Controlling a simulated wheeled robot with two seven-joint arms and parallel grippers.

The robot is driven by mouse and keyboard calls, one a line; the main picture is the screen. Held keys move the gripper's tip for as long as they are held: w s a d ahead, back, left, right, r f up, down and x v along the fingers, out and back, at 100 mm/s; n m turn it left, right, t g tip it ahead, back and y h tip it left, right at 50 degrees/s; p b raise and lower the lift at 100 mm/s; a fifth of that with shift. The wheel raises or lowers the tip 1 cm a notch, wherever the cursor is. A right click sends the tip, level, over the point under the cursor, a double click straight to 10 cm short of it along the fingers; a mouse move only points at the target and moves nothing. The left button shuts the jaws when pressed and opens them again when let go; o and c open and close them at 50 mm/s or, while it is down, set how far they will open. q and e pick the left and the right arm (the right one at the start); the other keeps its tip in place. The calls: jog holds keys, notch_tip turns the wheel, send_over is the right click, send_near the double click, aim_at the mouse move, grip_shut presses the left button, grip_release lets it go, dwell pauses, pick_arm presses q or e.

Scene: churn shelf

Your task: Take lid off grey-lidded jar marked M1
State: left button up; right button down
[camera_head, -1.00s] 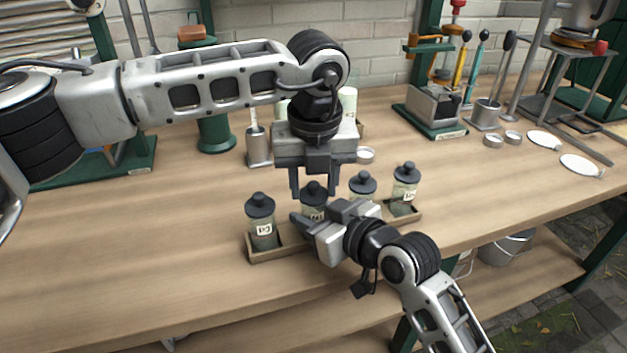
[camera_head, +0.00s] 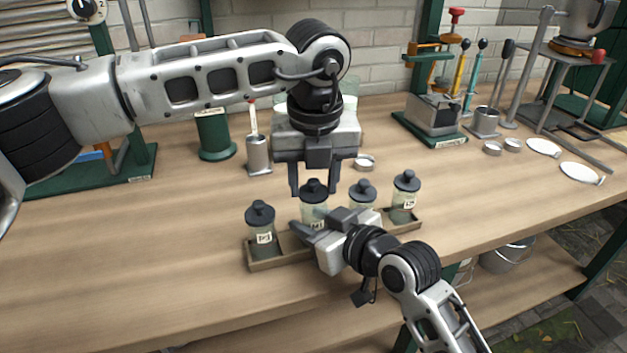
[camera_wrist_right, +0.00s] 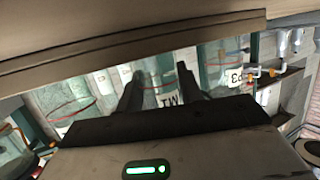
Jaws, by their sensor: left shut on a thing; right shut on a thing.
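The jar marked M1 (camera_head: 315,214) stands second from the left in a row of jars with dark grey knobbed lids. My left gripper (camera_head: 314,188) points straight down from above, its fingers on either side of this jar's lid (camera_head: 314,196), and is shut on it. The lid sits higher than its neighbours' lids; I cannot tell whether there is a gap beneath it. My right gripper (camera_head: 305,232) comes from the front right and is shut on the jar's body, partly hiding it. In the right wrist view its fingers flank the M1 label (camera_wrist_right: 170,101), seen upside down.
A shallow wooden tray (camera_head: 268,265) holds the row. Close neighbours are the left jar (camera_head: 262,228), a third jar (camera_head: 361,198) and the right jar (camera_head: 405,195). The table's left front is clear.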

aim_at(313, 179)
pick_arm(q)
jog(key=shift+r, duration=2)
pick_arm(e)
jog(key=c, duration=0.8)
grip_release()
jog(key=shift+c, duration=0.2)
